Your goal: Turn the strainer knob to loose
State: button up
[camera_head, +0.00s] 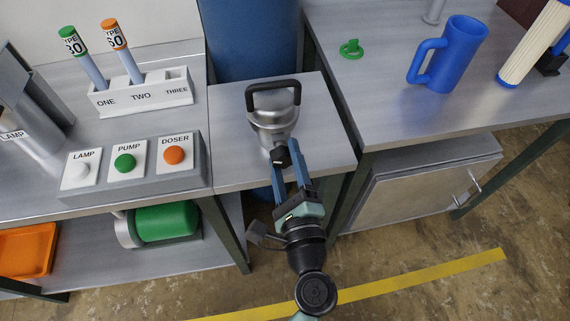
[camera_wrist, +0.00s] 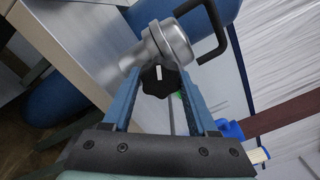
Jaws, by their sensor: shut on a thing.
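The strainer (camera_head: 277,124) is a silver metal body with a black bail handle, standing on the metal bench in the head view. Its black knob (camera_head: 281,157) faces my gripper; in the wrist view the lobed knob (camera_wrist: 160,80) carries a white mark line. My gripper (camera_head: 288,163) has its two blue fingers on either side of the knob. The wrist view shows the knob between the fingertips (camera_wrist: 161,84), and the fingers are shut on it. The silver strainer body (camera_wrist: 160,45) lies just beyond. Any label by the knob cannot be read.
A button panel (camera_head: 143,180) marked LAMP, PUMP and DOSER stands to the left, below a white rack (camera_head: 141,97) with two tubes. A blue jug (camera_head: 452,55) and a green ring (camera_head: 351,48) are on the right bench. A blue barrel (camera_head: 250,38) stands behind.

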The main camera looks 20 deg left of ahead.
jog(key=n+b, duration=0.3)
jog(key=n, duration=0.2)
jog(key=shift+f+n+b, duration=0.1)
jog(key=shift+n+b, duration=0.25)
jog(key=shift+n, duration=0.05)
jog(key=n+b, duration=0.2)
jog(key=n, duration=0.1)
jog(key=shift+r+n+b, duration=0.25)
jog(key=shift+n+b, duration=0.5)
jog(key=shift+n, duration=0.35)
jog(key=o, duration=1.4)
